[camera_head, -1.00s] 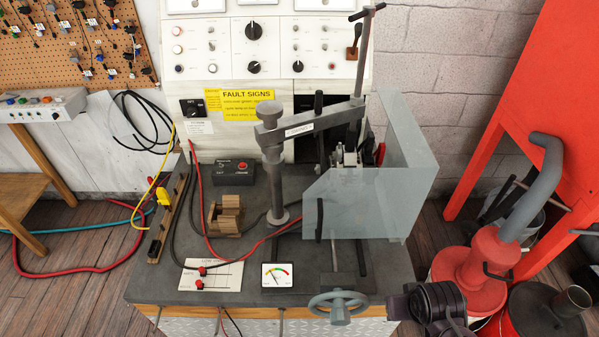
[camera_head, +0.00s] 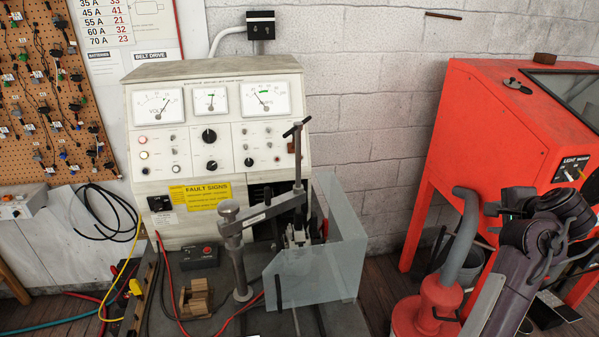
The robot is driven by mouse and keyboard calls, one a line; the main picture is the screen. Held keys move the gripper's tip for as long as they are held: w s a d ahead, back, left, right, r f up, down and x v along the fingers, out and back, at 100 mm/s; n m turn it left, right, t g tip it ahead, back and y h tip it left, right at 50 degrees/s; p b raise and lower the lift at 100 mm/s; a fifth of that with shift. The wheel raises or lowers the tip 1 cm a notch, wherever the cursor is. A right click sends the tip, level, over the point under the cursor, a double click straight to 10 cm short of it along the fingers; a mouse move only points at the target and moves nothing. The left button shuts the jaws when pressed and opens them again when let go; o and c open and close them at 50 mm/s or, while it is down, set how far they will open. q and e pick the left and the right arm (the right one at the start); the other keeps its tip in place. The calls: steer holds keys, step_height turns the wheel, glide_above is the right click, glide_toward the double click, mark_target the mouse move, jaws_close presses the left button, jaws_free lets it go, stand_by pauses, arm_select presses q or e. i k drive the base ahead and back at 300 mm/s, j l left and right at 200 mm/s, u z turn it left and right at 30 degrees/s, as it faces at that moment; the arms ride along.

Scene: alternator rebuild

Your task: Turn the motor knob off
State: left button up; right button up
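The test bench cabinet (camera_head: 150,110) stands against the wall at centre left. Its sloped front carries several black knobs: a large one (camera_head: 209,135), one below it (camera_head: 211,166) and one to the right (camera_head: 249,162). A black switch box (camera_head: 159,203) sits lower left, beside the yellow fault signs label (camera_head: 200,196). The labels are too small to tell which one is the motor knob. My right gripper (camera_head: 510,207) is at the right, in front of the red cabinet and well apart from the panel. Its fingers are not clear. My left gripper is out of view.
A clear guard (camera_head: 325,265) and a grey clamp post (camera_head: 236,262) stand on the bench before the panel. A red cabinet (camera_head: 480,130) and a red canister with grey pipe (camera_head: 425,310) are at the right. Red and black cables run across the bench's left side.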

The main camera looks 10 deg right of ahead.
mark_target(212, 166)
steer(key=k+u, duration=0.1)
steer(key=u, duration=0.35)
steer(key=k+u, duration=0.1)
steer(key=u, duration=0.35)
steer(key=k+j+u, duration=0.1)
steer(key=u, duration=0.3)
steer(key=i+l+u, duration=0.15)
steer(key=l+u, duration=0.3)
steer(key=l, duration=0.45)
steer(key=l+u, duration=0.4)
steer(key=l, duration=0.45)
